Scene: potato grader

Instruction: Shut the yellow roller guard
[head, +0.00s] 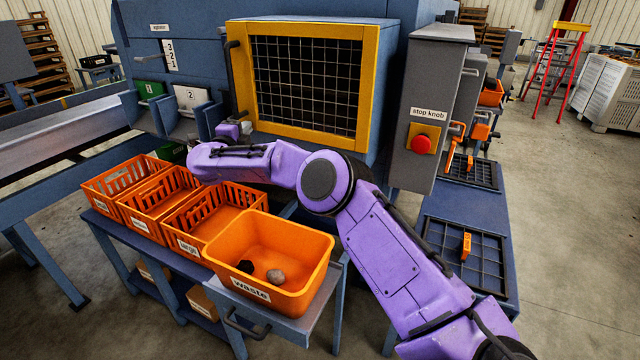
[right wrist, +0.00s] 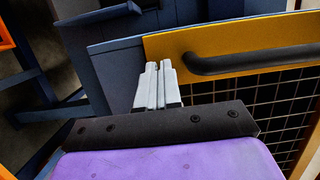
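The yellow roller guard (head: 305,136) is a yellow frame with dark wire mesh on the front of the blue housing. It looks flat against the housing; a small gap cannot be ruled out. Its black handle (head: 231,75) runs along the left side, and shows in the right wrist view (right wrist: 250,62). My right gripper (head: 243,127) is at the guard's lower left corner. In the right wrist view its pale fingers (right wrist: 158,68) are together with nothing between them, close to the yellow frame edge; contact cannot be told. My left gripper is not in view.
Several orange crates, including the waste crate (head: 313,242), stand below my right arm. A grey control box (head: 430,110) with a red stop knob (head: 421,145) is right of the guard. A blue bench with black trays (head: 465,255) stands farther right. Space before the mesh is clear.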

